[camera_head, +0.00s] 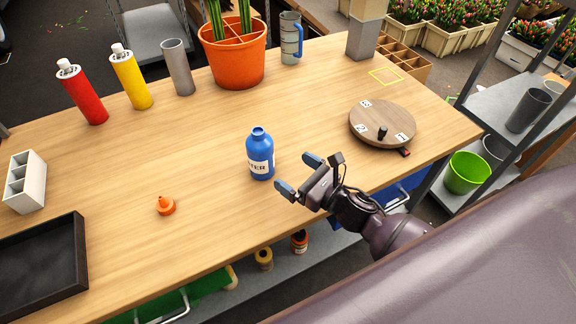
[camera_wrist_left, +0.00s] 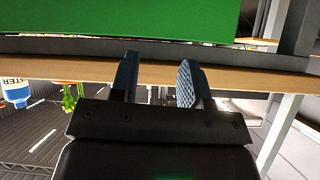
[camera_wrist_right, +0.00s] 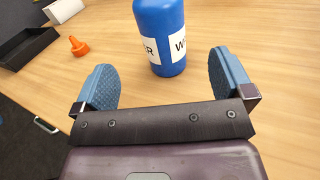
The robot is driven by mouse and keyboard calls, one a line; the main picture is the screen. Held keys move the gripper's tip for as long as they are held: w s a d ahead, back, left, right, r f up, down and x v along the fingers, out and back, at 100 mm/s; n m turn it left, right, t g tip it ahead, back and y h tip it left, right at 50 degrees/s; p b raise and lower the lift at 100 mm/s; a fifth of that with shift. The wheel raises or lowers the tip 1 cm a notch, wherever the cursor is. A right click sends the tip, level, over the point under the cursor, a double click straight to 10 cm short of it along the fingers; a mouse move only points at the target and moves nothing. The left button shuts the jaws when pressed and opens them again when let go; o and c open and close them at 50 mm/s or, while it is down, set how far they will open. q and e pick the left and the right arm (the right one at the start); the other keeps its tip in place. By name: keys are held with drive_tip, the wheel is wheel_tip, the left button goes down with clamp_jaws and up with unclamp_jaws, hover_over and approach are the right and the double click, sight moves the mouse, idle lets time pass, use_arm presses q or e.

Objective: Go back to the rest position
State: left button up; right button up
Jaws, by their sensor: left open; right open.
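My right gripper (camera_head: 299,177) is open and empty above the table, just to the right of a blue bottle with a white label (camera_head: 260,155). In the right wrist view the bottle (camera_wrist_right: 160,35) stands upright ahead of the open fingers (camera_wrist_right: 168,82), apart from them. My left gripper (camera_wrist_left: 158,75) is open and empty in the left wrist view, with the wooden table edge and a green panel beyond it. The left arm does not show in the head view.
An orange nozzle (camera_head: 166,206) and black tray (camera_head: 40,262) are on the table's left. Red (camera_head: 82,92) and yellow (camera_head: 131,76) bottles, a grey cup (camera_head: 178,67) and an orange pot (camera_head: 234,58) line the back. A round wooden turntable (camera_head: 382,122) is at right.

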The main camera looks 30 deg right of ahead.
idle(0.6)
drive_tip(key=m, duration=0.1)
drive_tip(key=d+m+h, duration=0.1)
drive_tip(key=m, duration=0.1)
drive_tip(key=shift+s+h, duration=0.2)
drive_tip(key=shift+h, duration=0.1)
drive_tip(key=s+d+m+h, duration=0.1)
drive_tip(key=m+h, duration=0.1)
drive_tip(key=m, duration=0.2)
drive_tip(key=s+d+m+g+h, duration=0.1)
drive_tip(key=m+h, duration=0.1)
drive_tip(key=m, duration=0.3)
drive_tip(key=s+d+m+h, duration=0.1)
drive_tip(key=d+m+h, duration=0.1)
drive_tip(key=m, duration=0.2)
drive_tip(key=shift+s+f+m+g, duration=0.25)
drive_tip(key=shift+s+m+g, duration=0.05)
drive_tip(key=shift+g, duration=0.1)
drive_tip(key=s+f+m+g, duration=0.1)
drive_tip(key=s+m+g, duration=1.1)
drive_tip(key=s+m, duration=1)
drive_tip(key=w+f+m+t, duration=0.1)
drive_tip(key=w+f+t, duration=0.7)
drive_tip(key=w+f, duration=0.1)
drive_tip(key=shift+d+f+t, duration=0.3)
drive_tip(key=shift+d+f, duration=0.05)
drive_tip(key=shift+f, duration=0.5)
